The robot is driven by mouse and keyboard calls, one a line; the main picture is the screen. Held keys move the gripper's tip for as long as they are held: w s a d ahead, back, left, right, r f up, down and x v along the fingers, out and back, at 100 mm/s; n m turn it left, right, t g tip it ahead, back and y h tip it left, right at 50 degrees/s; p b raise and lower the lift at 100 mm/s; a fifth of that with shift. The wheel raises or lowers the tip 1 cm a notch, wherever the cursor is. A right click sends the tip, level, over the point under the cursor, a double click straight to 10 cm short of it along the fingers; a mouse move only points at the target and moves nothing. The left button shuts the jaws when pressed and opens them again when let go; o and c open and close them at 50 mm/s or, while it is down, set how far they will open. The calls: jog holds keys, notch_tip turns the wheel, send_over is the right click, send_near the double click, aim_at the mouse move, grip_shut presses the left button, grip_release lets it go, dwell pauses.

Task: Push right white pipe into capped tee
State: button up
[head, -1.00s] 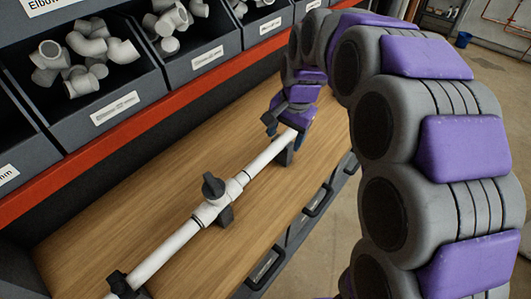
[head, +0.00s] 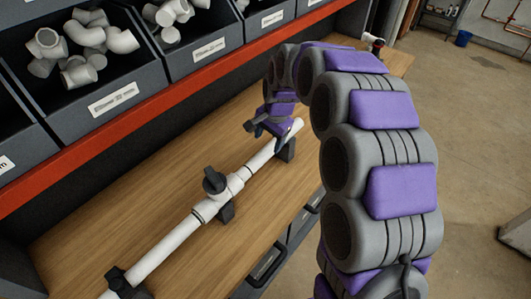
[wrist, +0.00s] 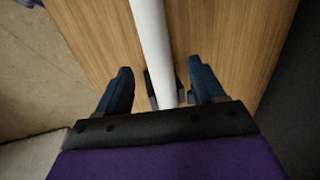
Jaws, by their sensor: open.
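The capped tee (head: 232,184) is white with a dark cap (head: 214,181) on top. It sits mid-line between two white pipes, held above the bench. The right white pipe (head: 261,158) runs from the tee's right side up to my gripper. Whether a small gap remains at that joint is too small to tell. The left white pipe (head: 170,243) runs down-left. My gripper (head: 268,128) is open at the far part of the right pipe. In the wrist view the right pipe (wrist: 152,45) passes between the two spread fingers of my gripper (wrist: 162,86), without visible squeeze.
Dark supports hold the line at the left (head: 125,284), under the tee (head: 226,213) and near the right end (head: 286,150). Bins of white fittings (head: 100,85) stand behind a red rail (head: 180,115). The wooden bench (head: 110,225) is otherwise clear around the line.

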aim_at(267, 149)
jog(key=f, duration=0.4)
jog(key=f+b, duration=0.1)
jog(key=f, duration=0.1)
jog(key=shift+w+a+f, duration=0.3)
jog(key=shift+w, duration=0.1)
jog(key=shift+a, duration=0.1)
jog(key=shift+c, duration=0.4)
grip_shut()
